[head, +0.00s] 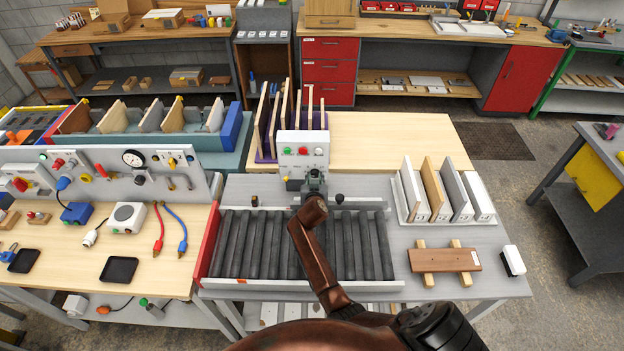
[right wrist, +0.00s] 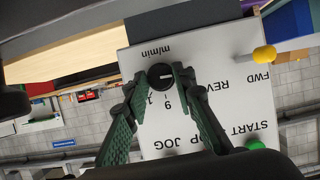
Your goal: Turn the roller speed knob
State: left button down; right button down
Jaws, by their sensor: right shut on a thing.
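The roller speed knob (right wrist: 160,76) is a small black round knob with a pale pointer line, on a white control panel (right wrist: 190,110) marked "m/min" and with numbers. The panel appears upside down in the right wrist view. My right gripper (right wrist: 160,82) is shut on the knob, one green-black finger at each side. In the head view my right gripper (head: 314,182) is in front of the lower part of the control box (head: 305,152), and the knob is hidden behind it. My left gripper is not in view.
The panel also has a yellow-tipped lever (right wrist: 264,54) by "FWD" and "REV", and a green START button (right wrist: 255,145). The roller conveyor (head: 240,245) lies below my right arm. A board rack (head: 408,190) and a brown board (head: 445,260) are to the right.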

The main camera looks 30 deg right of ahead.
jog(key=shift+w+r, duration=0.2)
jog(key=shift+r, duration=0.45)
jog(key=c, duration=2)
grip_release()
jog(key=shift+c, duration=0.2)
jog(key=o, duration=0.4)
jog(key=shift+f, duration=0.4)
jog(key=shift+o, duration=0.2)
jog(key=shift+s+f, duration=0.1)
jog(key=v, duration=0.7)
jog(key=shift+s, duration=0.2)
